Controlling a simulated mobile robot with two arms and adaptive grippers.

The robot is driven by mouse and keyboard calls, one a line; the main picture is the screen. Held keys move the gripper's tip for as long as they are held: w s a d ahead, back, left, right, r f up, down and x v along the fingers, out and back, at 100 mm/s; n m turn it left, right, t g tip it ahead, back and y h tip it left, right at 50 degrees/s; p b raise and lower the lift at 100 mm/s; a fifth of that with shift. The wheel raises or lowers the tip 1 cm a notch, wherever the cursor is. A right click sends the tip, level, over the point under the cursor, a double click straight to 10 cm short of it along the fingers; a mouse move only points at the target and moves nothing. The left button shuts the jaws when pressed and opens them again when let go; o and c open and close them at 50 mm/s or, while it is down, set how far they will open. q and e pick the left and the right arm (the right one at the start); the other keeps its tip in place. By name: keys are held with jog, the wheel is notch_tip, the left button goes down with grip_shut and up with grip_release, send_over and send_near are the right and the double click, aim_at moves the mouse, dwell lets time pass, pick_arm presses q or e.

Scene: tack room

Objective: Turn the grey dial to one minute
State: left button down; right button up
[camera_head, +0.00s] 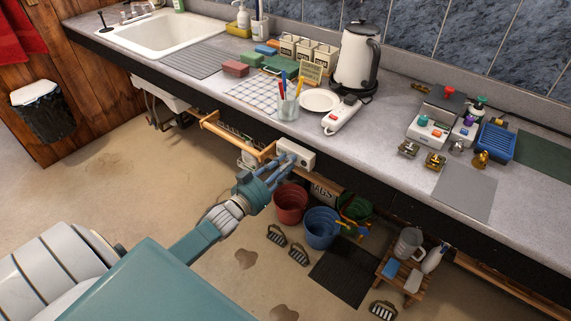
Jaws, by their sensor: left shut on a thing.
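A white box (298,149) is at the counter's front edge, in the middle of the camera_head view. My left gripper (286,163), blue-grey, reaches up to the box's front from the lower left. Its fingers are shut at the front of the box, on what appears to be the grey dial. The fingers cover the dial, so its marks and setting cannot be read. My right gripper is not in view.
Below are a red bucket (291,204) and a blue bucket (320,230). A glass with pens (288,107) and a white power strip (346,116) are on the counter above.

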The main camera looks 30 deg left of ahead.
pick_arm(q)
jog(key=m, duration=0.3)
jog(key=m+b, duration=0.1)
jog(key=m, duration=0.6)
jog(key=shift+w+r, duration=0.1)
jog(key=shift+r, duration=0.2)
jog(key=shift+d+m, duration=0.1)
jog(key=shift+m, duration=0.2)
jog(key=c, duration=1.5)
grip_release()
jog(key=shift+d, duration=0.1)
jog(key=shift+o, duration=0.2)
jog(key=shift+f, duration=0.1)
jog(key=shift+f, duration=0.1)
